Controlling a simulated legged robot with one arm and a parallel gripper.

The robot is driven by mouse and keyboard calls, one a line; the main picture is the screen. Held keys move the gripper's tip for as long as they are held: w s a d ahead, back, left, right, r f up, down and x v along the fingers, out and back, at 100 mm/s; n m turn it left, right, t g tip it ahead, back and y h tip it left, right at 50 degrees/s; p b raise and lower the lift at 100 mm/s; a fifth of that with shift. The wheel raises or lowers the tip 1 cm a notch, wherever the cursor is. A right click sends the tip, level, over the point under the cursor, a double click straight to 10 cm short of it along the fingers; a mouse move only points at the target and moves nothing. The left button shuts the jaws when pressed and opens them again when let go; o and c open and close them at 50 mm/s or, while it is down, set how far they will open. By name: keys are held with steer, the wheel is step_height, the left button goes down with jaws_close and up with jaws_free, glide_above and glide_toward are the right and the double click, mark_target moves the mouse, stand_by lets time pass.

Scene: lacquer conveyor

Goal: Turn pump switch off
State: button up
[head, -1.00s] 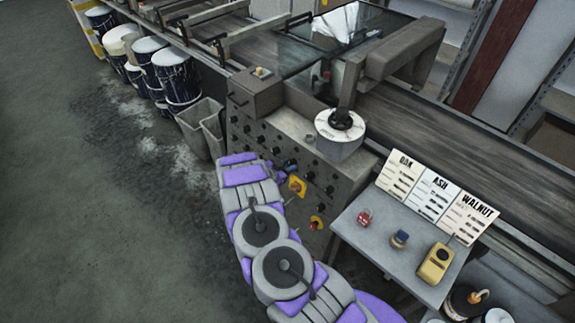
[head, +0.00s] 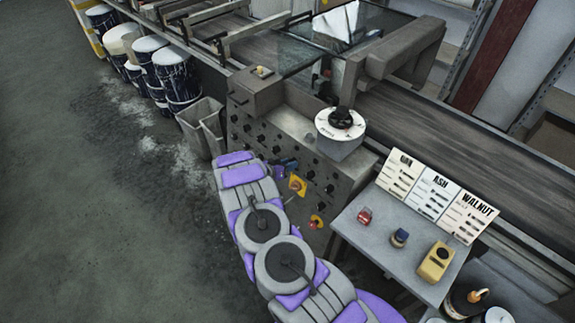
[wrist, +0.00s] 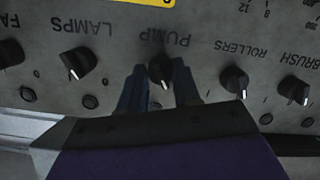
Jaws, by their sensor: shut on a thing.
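The pump switch (wrist: 160,70) is a black knob under the upside-down PUMP label in the wrist view. Its white pointer mark faces down and slightly right in that view. My gripper (wrist: 159,80) has its two dark blue fingers on either side of the knob, closed on it. In the head view my gripper (head: 286,166) is at the front face of the grey control panel (head: 262,128), largely hidden by my arm. The knob it holds cannot be made out there.
The LAMPS knob (wrist: 78,62) and ROLLERS knob (wrist: 234,79) flank the pump switch, with the BRUSH knob (wrist: 294,89) farther right. A red button on yellow (head: 316,222) sits lower on the panel. A side table (head: 385,245) stands right of my arm.

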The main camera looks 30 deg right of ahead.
steer(key=shift+w+r, duration=0.2)
steer(key=shift+w, duration=0.05)
steer(key=o, duration=1)
steer(key=shift+s+f, duration=0.1)
steer(key=shift+f, duration=0.05)
steer(key=shift+o, duration=0.2)
steer(key=p+v, duration=0.2)
steer(key=v, duration=1.5)
steer(key=shift+a, duration=0.2)
steer(key=shift+s, duration=0.1)
